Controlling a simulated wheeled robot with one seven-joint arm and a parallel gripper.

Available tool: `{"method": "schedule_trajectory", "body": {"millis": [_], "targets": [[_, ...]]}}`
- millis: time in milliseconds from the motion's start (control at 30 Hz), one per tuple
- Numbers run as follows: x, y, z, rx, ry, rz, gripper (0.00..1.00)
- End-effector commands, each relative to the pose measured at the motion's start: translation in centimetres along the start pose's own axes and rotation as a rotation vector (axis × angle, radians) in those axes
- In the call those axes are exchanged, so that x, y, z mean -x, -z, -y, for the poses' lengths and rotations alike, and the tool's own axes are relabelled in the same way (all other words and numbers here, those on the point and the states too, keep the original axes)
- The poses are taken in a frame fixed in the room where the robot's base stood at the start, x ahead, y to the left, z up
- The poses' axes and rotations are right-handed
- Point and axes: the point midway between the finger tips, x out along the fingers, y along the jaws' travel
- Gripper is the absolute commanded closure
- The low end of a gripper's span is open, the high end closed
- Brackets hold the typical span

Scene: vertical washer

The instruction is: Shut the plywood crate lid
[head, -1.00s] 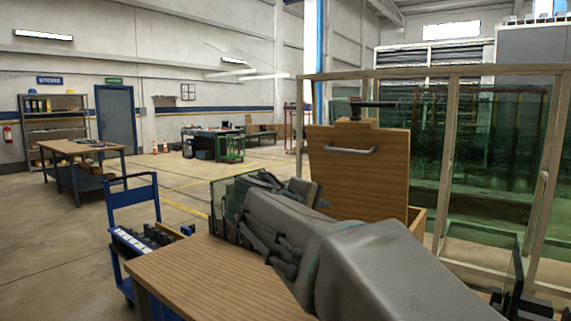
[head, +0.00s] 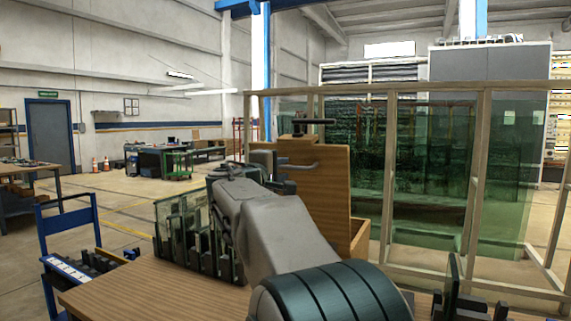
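The plywood crate lid (head: 326,205) stands upright, raised open, in the middle of the head view. A grey bar handle (head: 305,165) is on its face, and a dark T-shaped piece (head: 314,122) shows at its top edge. A strip of the crate's wooden side (head: 360,240) shows at the lid's lower right; my arm hides most of the crate. The end of my arm, with my gripper (head: 274,163), is at the lid's left edge near the handle. The fingers are too small and covered to tell whether they are open or touch the lid.
The crate stands at a wooden bench (head: 135,290). Glass panes in a dark rack (head: 190,235) stand left of my arm. A large wood-framed glass rack (head: 430,190) stands close behind and right. A blue cart (head: 68,235) is at left; floor beyond is open.

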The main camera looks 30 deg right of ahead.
Motion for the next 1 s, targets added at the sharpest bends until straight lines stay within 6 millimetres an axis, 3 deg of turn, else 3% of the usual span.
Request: {"method": "schedule_trajectory", "body": {"millis": [200,567,600,700,1000], "targets": [[-2.7,0.0,-0.1,0.0,0.001,0.0,0.74],[-3.3,0.0,0.0,-0.001,0.001,-0.001,0.74],[-3.3,0.0,0.0,-0.001,0.001,-0.001,0.77],[-3.3,0.0,0.0,-0.001,0.001,-0.001,1.0],[-3.7,-0.2,-0.3,-0.001,0.009,0.004,1.0]]}}
